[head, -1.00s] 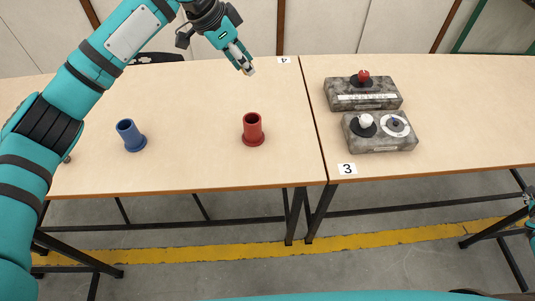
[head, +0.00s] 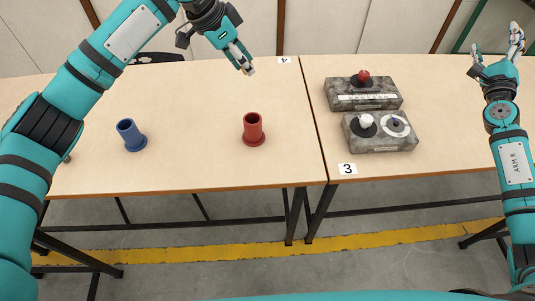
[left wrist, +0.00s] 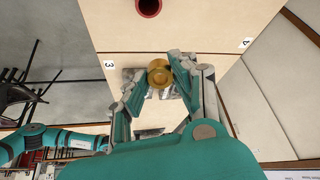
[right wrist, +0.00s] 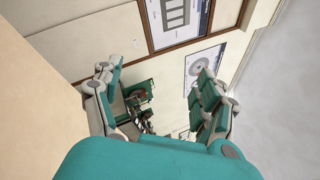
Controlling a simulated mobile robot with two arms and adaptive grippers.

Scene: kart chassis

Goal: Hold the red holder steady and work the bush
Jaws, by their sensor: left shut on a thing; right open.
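The red holder (head: 253,130) stands upright on the left table; its open top shows at the upper edge of the left wrist view (left wrist: 148,7). My left gripper (head: 246,67) is raised above the far part of that table, beyond the red holder and apart from it. It is shut on a brass-coloured bush (left wrist: 158,74), seen between its fingertips in the left wrist view; in the head view the fingers mostly hide it. My right gripper (head: 498,42) is open and empty, raised at the far right with its fingers pointing up and away.
A blue holder (head: 130,135) stands left of the red one. On the right table are two grey boxes, one with a red knob (head: 364,76) and one with a white knob (head: 366,121). The tabletop around the red holder is clear.

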